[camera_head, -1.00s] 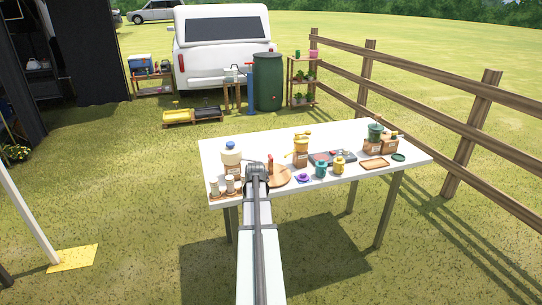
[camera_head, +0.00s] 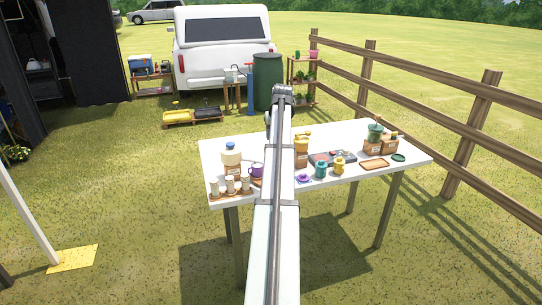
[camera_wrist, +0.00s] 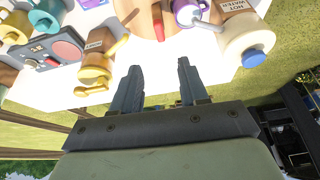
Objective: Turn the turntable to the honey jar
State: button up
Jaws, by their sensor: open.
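The turntable, a round wooden disc (camera_wrist: 146,22), shows at the top of the wrist view. In the head view my arm covers most of it, leaving a sliver (camera_head: 257,183). A purple mug (camera_head: 256,171) stands at its left; it also shows in the wrist view (camera_wrist: 186,12). My gripper (camera_wrist: 160,66) is open and empty, apart from the disc. In the head view its end (camera_head: 283,92) appears beyond the table's far edge.
A hot water dispenser (camera_head: 232,158) and several cups stand at the table's left. A yellow-topped dispenser (camera_head: 301,150), a teal jar (camera_head: 321,169), a dark tray and wooden boxes fill the right. A fence (camera_head: 430,85) runs behind on the right.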

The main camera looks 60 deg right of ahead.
jog(key=x, duration=1.4)
jog(key=shift+a, duration=0.1)
grip_shut()
dwell(0.5)
